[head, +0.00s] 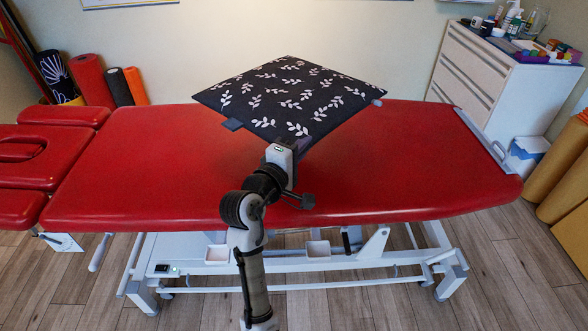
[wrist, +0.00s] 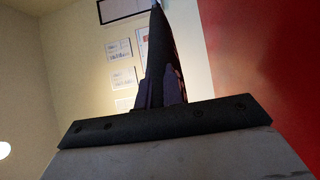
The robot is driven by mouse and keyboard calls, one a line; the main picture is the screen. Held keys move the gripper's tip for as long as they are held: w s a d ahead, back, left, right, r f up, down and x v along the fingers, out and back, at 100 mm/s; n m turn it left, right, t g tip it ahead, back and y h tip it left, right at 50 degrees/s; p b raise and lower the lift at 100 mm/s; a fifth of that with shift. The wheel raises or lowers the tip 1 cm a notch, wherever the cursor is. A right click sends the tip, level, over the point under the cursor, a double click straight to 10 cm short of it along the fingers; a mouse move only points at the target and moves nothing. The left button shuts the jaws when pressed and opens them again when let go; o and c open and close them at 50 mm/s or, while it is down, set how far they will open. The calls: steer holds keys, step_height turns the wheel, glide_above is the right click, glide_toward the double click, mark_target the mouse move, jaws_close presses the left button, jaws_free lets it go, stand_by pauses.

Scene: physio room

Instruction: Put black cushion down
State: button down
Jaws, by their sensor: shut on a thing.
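The black cushion (head: 290,95) has a white leaf pattern and shows in the head view above the middle of the red treatment table (head: 130,165). My gripper (head: 288,148) is at the cushion's near corner and is shut on it. The cushion is tilted, with its patterned face toward the head camera. In the wrist view the cushion (wrist: 160,50) shows edge-on as a dark strip between the fingers. The cushion's underside is hidden, and I cannot tell whether any edge touches the table.
The table top is bare on both sides of the cushion. A white drawer cabinet (head: 490,75) with bottles and small items stands at the back right. Rolled mats (head: 92,80) stand at the back left. A white bin (head: 527,157) is right of the table.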

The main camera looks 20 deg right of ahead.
mark_target(301, 210)
step_height(301, 210, down, 19)
steer(key=shift+r+b, duration=0.15)
steer(key=shift+b, duration=0.4)
steer(key=c, duration=2)
jaws_free()
steer(key=o, duration=0.5)
steer(key=shift+c, duration=0.2)
steer(key=b+v, duration=0.3)
steer(key=v, duration=0.9)
